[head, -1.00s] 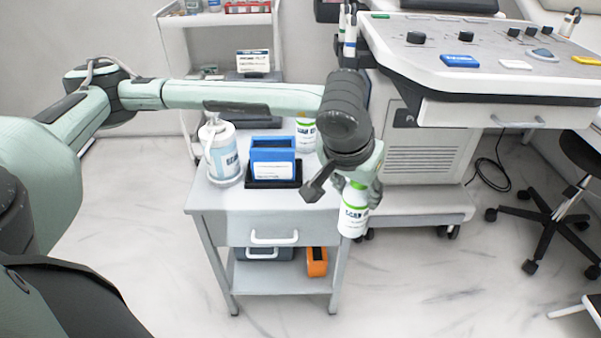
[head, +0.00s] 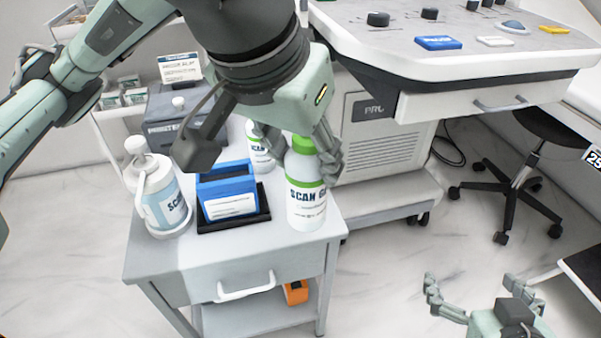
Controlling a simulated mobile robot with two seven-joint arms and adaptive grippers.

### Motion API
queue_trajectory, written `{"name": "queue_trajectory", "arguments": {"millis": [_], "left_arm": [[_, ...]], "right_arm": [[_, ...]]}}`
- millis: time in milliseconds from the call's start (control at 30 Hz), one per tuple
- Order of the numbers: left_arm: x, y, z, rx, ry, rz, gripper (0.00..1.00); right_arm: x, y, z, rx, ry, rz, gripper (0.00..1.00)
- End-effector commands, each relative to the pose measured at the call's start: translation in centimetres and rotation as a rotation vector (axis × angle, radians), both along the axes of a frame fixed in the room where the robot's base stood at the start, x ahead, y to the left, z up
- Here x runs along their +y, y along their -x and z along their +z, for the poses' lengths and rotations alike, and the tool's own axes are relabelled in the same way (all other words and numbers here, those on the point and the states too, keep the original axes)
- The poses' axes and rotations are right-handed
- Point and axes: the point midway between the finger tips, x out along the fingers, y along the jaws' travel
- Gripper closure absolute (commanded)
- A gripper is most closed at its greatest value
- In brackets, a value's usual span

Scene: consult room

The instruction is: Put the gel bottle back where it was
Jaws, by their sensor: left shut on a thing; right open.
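The gel bottle (head: 305,196), white with a green cap and "SCAN GEL" lettering, is upright at the right front of the small grey cart (head: 235,258). My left gripper (head: 297,158) is shut on its upper part, with fingers at the neck. Whether its base touches the cart top I cannot tell for certain. A second, similar white bottle (head: 259,152) stands just behind it, partly hidden by my gripper. My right gripper (head: 480,305) is open and empty, low at the bottom right, away from the cart.
A blue holder (head: 227,186) on a black base stands left of the gel bottle. A pump bottle (head: 160,190) stands at the cart's left. The ultrasound console (head: 470,65) overhangs behind right. A black stool (head: 512,170) stands at the right.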

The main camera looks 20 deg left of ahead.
Motion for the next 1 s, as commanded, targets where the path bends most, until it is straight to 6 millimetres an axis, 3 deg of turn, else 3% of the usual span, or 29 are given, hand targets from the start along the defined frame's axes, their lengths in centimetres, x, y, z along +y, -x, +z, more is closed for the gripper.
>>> {"name": "queue_trajectory", "arguments": {"millis": [400, 700, 1000], "left_arm": [[0.4, -1.2, -0.5, 0.003, 0.004, 0.002, 1.0], [0.8, -1.8, -1.1, 0.004, -0.002, 0.005, 1.0], [3.2, -8.4, -5.6, 0.004, -0.002, 0.009, 1.0]], "right_arm": [[-7.1, 6.6, -5.7, 0.435, 0.155, -0.133, 0.0], [-11.6, 13.0, -7.3, 0.73, 0.238, -0.237, 0.0], [-10.8, 11.8, -7.4, 0.677, 0.223, -0.217, 0.0]]}}
